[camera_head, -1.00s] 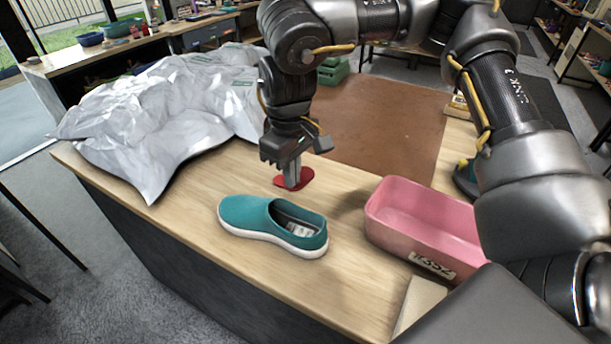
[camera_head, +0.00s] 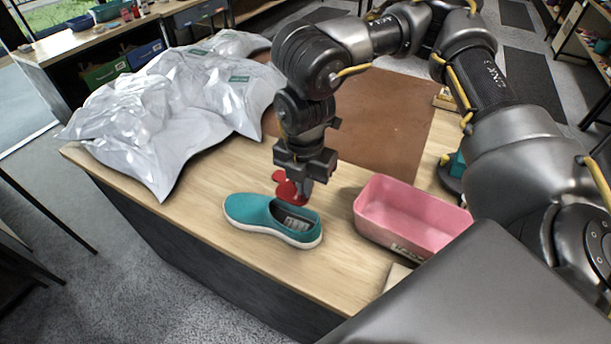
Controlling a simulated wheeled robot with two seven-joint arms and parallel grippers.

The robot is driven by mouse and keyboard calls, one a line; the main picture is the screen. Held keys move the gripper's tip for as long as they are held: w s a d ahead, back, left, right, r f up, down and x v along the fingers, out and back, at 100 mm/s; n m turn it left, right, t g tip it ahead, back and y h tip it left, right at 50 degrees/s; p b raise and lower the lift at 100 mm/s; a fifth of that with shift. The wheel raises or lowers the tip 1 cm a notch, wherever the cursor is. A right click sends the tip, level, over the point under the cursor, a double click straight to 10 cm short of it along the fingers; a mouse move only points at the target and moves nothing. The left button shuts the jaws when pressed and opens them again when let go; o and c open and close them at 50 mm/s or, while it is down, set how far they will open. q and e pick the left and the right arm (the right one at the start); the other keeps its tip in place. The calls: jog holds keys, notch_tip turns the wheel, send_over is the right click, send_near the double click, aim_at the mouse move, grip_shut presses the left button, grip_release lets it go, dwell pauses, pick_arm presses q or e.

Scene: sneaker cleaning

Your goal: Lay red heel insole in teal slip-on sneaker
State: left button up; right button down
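The teal slip-on sneaker (camera_head: 250,210) with a white sole lies upright on the wooden table, its toe to the left and its opening to the right. My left gripper is not in view.
A pink bin (camera_head: 415,213) stands right of the sneaker. A crumpled white bag (camera_head: 165,115) covers the table's left part. A brown mat (camera_head: 375,110) lies behind my gripper. Bare wood (camera_head: 200,210) is left of the sneaker.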

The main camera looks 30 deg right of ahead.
jog(key=shift+s+n, duration=0.1)
jog(key=shift+n, duration=0.3)
jog(key=shift+f, duration=0.1)
notch_tip(320, 180, down, 10)
jog(key=b, duration=0.8)
jog(key=shift+f+b, duration=0.55)
jog(key=shift+f, duration=0.2)
jog(key=shift+f+b, duration=0.4)
jog(key=shift+f, duration=0.2)
jog(key=c, duration=1.6)
grip_release()
jog(key=shift+r, duration=0.1)
notch_tip(320, 180, up, 11)
jog(key=shift+f+b, duration=0.15)
jog(key=shift+b, duration=0.2)
